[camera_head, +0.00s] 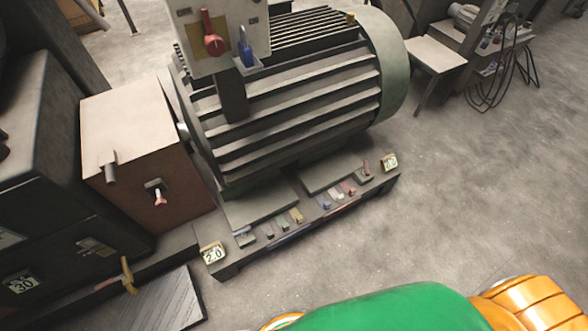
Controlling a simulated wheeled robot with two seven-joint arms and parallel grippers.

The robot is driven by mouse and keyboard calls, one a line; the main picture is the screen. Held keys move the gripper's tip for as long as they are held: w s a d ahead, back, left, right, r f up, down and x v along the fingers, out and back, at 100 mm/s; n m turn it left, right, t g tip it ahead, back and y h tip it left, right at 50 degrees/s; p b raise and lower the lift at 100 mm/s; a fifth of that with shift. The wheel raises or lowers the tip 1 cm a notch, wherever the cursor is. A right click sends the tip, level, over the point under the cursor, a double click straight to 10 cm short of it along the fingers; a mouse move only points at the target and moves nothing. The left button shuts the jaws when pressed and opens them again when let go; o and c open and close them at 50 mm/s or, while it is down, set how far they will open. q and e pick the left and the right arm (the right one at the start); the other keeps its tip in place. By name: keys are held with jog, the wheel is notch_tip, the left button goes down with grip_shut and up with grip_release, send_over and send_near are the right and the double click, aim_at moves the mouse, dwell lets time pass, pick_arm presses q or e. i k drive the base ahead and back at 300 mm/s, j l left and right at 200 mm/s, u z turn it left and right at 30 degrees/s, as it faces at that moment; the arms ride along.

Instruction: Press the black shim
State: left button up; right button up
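A row of several small coloured shims lies along the front of the motor's base, below the finned grey motor (290,85). Among them are a yellow one (296,216), a blue one (325,204) and a red one (350,190). A dark piece (245,238) sits at the row's left end, and another dark piece (364,174) with a red part on it sits at the right end. The pieces are too small to tell which is the black shim. Neither of my grippers is in view.
Number plates (213,253) and (390,162) stand at the base's two ends. A brown box (145,150) and dark machinery (40,180) stand left. A control box with a red handle (212,42) is on the motor. Concrete floor (480,190) is clear at right.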

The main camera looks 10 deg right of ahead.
aim_at(271, 235)
jog(key=k+l, duration=0.3)
jog(key=k, duration=0.2)
jog(key=k+l, duration=0.25)
jog(key=k, duration=0.25)
jog(key=k+l, duration=0.3)
jog(key=k, duration=0.2)
